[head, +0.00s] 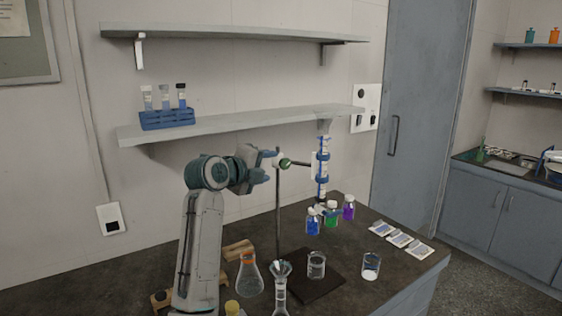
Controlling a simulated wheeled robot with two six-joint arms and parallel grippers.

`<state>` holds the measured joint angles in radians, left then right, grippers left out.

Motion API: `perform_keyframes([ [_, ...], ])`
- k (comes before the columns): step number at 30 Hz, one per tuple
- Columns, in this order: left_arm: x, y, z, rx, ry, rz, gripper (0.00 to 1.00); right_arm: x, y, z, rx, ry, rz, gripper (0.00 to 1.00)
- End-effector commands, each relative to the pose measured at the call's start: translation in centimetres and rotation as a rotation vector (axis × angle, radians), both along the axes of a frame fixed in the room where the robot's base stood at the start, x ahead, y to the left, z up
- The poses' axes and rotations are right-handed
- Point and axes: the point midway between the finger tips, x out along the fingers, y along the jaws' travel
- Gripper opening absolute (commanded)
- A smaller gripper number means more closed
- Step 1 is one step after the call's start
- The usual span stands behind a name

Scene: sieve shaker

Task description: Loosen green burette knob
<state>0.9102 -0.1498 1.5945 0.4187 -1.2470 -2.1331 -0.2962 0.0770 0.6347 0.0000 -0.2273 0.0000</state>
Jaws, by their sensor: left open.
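The green burette knob (286,163) sits on the clamp at the upright stand rod (278,205). The burette (322,170) hangs upright to the right of the rod, held by blue clamp jaws. My left gripper (272,164) is open just left of the green knob, at about its height. I cannot tell whether its fingers touch the rod or knob. My right gripper is not in view.
Blue, green and purple bottles (331,213) stand below the burette. An orange-banded flask (249,274), a funnel (281,268) and beakers (316,265) stand near the front. A shelf (240,125) with a blue tube rack (167,119) is above.

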Motion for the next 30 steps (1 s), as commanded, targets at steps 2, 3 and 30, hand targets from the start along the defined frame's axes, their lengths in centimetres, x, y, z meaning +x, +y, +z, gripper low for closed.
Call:
perform_keyframes([
  [2,1.3,-0.8,0.1,0.000,0.003,-0.001,0.52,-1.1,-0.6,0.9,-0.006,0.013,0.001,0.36],
  [3,1.9,-1.3,-0.1,-0.002,0.004,-0.002,0.52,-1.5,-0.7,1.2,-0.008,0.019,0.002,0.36],
  [30,7.2,-4.4,-1.9,-0.001,0.000,0.001,0.34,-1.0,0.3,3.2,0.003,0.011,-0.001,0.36],
])
